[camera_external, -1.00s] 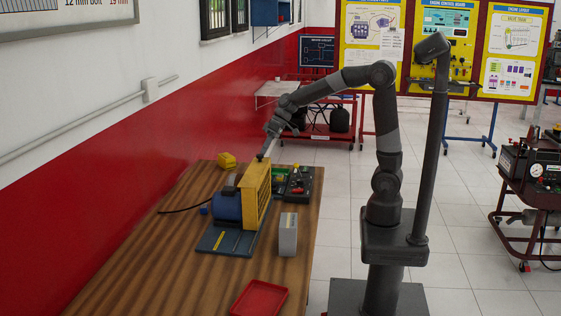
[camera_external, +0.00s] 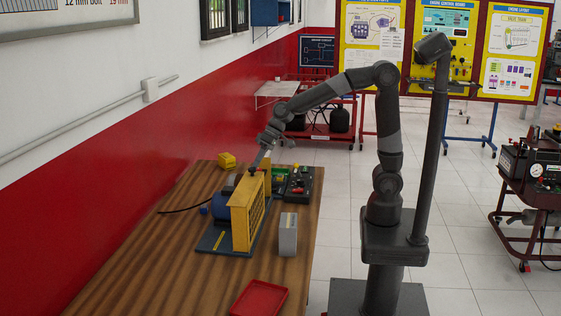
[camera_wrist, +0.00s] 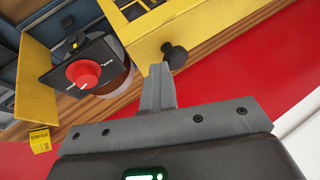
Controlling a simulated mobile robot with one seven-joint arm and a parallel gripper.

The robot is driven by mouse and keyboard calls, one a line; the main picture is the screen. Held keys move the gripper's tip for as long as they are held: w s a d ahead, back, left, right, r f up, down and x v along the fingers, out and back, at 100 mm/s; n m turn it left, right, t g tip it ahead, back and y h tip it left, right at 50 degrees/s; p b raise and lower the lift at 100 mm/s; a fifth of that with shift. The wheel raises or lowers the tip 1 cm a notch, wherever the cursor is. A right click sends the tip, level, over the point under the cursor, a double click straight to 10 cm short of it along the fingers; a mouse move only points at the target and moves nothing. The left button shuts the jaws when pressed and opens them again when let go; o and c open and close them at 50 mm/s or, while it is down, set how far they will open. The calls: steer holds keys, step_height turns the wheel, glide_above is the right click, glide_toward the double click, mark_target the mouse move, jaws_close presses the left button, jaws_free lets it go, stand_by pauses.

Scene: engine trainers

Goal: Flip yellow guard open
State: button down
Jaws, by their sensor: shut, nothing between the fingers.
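The yellow guard (camera_external: 240,222) is a slatted upright panel on the blue motor rig (camera_external: 217,206) on the wooden table. It stands at an angle and hides part of the motor. My gripper (camera_external: 253,171) is at the guard's top edge in the external view, fingers shut and pointing down. In the wrist view, my shut fingertips (camera_wrist: 160,72) are right beside a black knob (camera_wrist: 175,54) on the yellow guard (camera_wrist: 132,38). Nothing shows between the fingers. I cannot tell whether they touch the knob.
A red knob (camera_wrist: 84,73) on a black box shows at left in the wrist view. A control panel (camera_external: 298,184) lies behind the rig. A grey box (camera_external: 288,235), a red tray (camera_external: 260,299) and a yellow object (camera_external: 227,160) are on the table. The table's front left is clear.

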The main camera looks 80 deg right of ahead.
steer(key=shift+a, duration=0.2)
steer(key=s+d+r, duration=0.4)
steer(key=d+r, duration=0.4)
steer(key=r, duration=0.1)
steer(key=shift+s, duration=0.4)
steer(key=s+d+f+h, duration=0.1)
steer(key=s+f+h, duration=0.1)
steer(key=s, duration=0.9)
steer(key=s+d+f+h, duration=0.2)
steer(key=s+f, duration=0.2)
steer(key=s, duration=0.6)
steer(key=shift+s+d+f+n+t+h, duration=0.3)
steer(key=shift+s+f+n, duration=0.05)
steer(key=shift+n, duration=0.05)
steer(key=shift+w, duration=0.1)
stand_by(1.5)
